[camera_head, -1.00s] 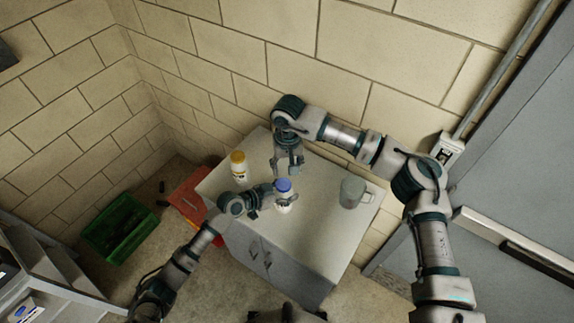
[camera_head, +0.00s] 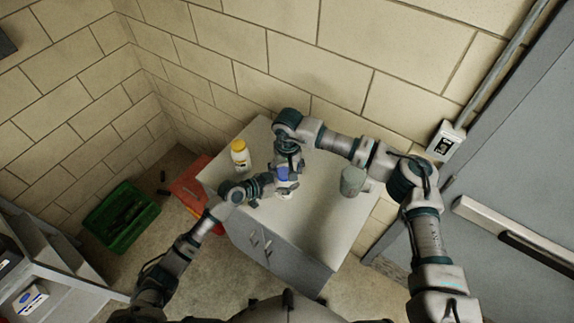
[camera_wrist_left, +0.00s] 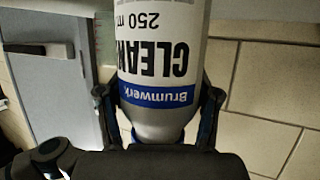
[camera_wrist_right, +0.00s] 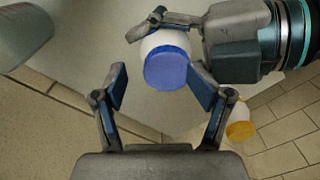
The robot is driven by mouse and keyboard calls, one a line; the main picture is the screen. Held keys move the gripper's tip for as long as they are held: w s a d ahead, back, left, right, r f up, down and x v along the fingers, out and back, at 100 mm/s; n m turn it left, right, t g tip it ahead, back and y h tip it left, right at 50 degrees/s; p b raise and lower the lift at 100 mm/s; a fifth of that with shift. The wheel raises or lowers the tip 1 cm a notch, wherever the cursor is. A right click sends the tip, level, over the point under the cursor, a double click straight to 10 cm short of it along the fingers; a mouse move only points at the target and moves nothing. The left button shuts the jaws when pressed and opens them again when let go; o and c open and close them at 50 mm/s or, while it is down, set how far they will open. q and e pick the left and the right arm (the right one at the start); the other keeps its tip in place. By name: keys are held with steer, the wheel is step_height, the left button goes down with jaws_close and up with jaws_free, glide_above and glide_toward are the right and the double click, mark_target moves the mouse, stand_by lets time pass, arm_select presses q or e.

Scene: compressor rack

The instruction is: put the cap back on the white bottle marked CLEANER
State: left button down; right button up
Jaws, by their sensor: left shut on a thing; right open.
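The white CLEANER bottle (camera_wrist_left: 160,50) has a blue label band and is held above the cabinet top. My left gripper (camera_head: 268,184) is shut around its body. The blue cap (camera_wrist_right: 167,68) sits at the bottle's top; I cannot tell if it is screwed tight. It also shows in the head view (camera_head: 283,174). My right gripper (camera_wrist_right: 158,82) is open above the cap. In the right wrist view its fingers stand on either side, the right one close to the cap. Contact is unclear. The bottle's lower part is mostly hidden in the head view.
A white bottle with a yellow cap (camera_head: 240,155) stands at the left on the grey cabinet (camera_head: 300,235). A grey-green mug (camera_head: 352,181) stands at the right. A green crate (camera_head: 122,217) and a red box (camera_head: 190,190) are on the floor. The wall is close behind.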

steer(key=shift+d+f, duration=0.2)
steer(key=shift+f, duration=0.1)
steer(key=shift+d, duration=0.1)
jaws_close()
steer(key=shift+s, duration=0.1)
